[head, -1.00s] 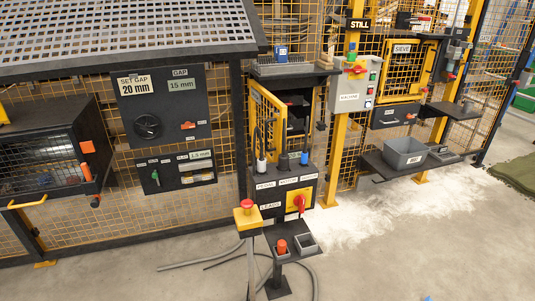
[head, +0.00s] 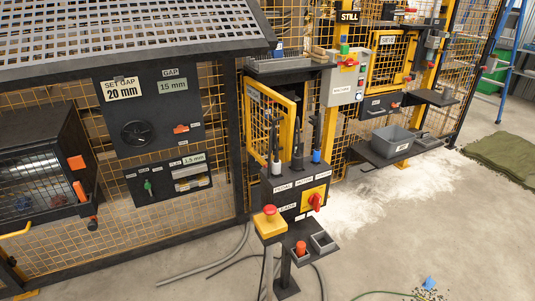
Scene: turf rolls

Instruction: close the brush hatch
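A yellow-framed mesh hatch door (head: 271,90), which I take to be the brush hatch, is at the centre of the head view. It stands swung outward at an angle, with the dark opening beside and behind it. A small label is on its upper left; I cannot read it clearly. The lower part of the door is partly hidden by the upright leads on the control box (head: 285,200). Neither of my grippers shows in this view.
A pedestal with a red-topped yellow button box (head: 270,222) and a small tray (head: 322,252) stands before the hatch. Grey hoses (head: 205,265) lie on the floor. Another yellow hatch (head: 372,62), labelled SIEVE, and a grey bin (head: 392,141) are at right.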

